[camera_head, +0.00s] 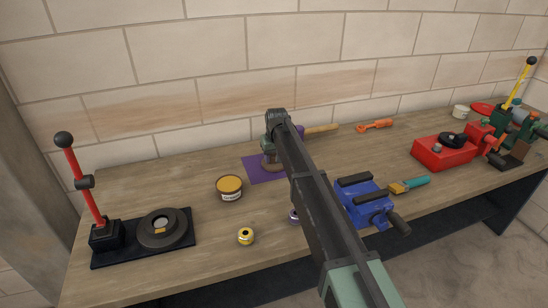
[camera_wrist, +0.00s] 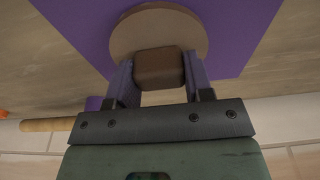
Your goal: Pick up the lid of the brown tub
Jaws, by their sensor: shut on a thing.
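The brown tub's lid (camera_wrist: 190,36) shows in the wrist view as a round tan disc with a blocky brown knob (camera_wrist: 158,70). My gripper (camera_wrist: 158,62) is shut on this knob, one finger on each side. A darker brown edge shows past the disc's far side; I cannot tell whether it is the tub or the lid's rim. In the head view my gripper (camera_head: 268,151) is above a purple mat (camera_head: 254,174), and my arm hides most of the tub and lid. I cannot tell whether the lid is apart from the tub.
A yellow-topped tin (camera_head: 229,188) stands left of the mat. A small yellow ring-like part (camera_head: 246,236) is in front. A blue vise (camera_head: 366,199) is right of my arm. A press with a red lever (camera_head: 83,184) stands at left, red machinery (camera_head: 445,151) at right. A wooden handle (camera_head: 322,129) lies behind.

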